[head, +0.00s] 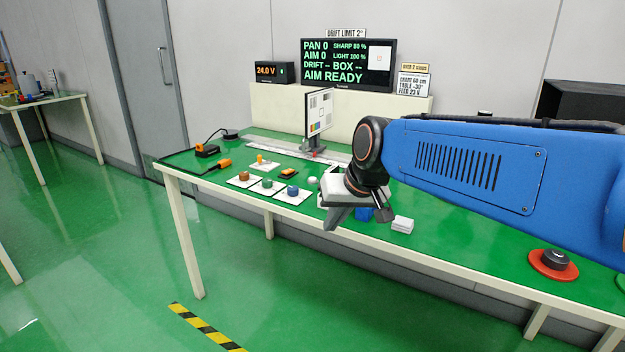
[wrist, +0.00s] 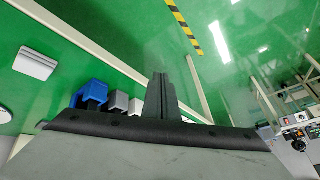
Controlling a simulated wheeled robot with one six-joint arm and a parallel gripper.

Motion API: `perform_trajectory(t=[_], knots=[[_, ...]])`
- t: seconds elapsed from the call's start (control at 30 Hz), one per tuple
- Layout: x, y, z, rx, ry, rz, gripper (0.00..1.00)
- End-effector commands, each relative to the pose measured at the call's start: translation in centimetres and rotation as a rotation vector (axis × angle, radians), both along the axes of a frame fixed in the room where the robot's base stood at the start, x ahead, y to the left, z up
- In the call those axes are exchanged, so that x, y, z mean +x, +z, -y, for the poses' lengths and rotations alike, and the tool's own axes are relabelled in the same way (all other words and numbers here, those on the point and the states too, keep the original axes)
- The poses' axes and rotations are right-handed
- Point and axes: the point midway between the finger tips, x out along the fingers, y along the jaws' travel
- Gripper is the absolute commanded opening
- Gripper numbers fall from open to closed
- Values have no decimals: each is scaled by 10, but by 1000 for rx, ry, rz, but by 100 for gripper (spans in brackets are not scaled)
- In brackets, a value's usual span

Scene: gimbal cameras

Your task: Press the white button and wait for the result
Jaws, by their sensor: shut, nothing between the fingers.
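My gripper (head: 337,217) hangs over the front edge of the green table (head: 470,245) in the head view. Its shut, empty fingers (wrist: 159,97) show in the wrist view. A small white round piece (head: 312,181) sits on the table left of my gripper; I cannot tell if it is the white button. A white block (head: 402,225) lies to the right, near the front edge, and it also shows in the wrist view (wrist: 35,63). A blue part (head: 364,214) stands just behind my gripper, partly hidden. Nothing is seen touching my fingers.
The screen (head: 348,64) reads PAN 0, AIM 0, DRIFT --, BOX --, AIM READY. A chart on a stand (head: 319,112) stands behind. Coloured knobs on white cards (head: 267,187) lie left. A black knob on a red base (head: 554,262) is at the right.

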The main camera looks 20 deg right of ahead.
Motion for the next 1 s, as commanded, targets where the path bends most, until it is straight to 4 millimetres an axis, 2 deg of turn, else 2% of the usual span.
perform_trajectory(t=[0.03,0.4,0.8,1.0], knots=[[17,6,2,15,-15,7,0],[129,47,22,130,-125,82,0],[246,72,61,242,-246,160,0],[290,78,80,284,-295,192,0]])
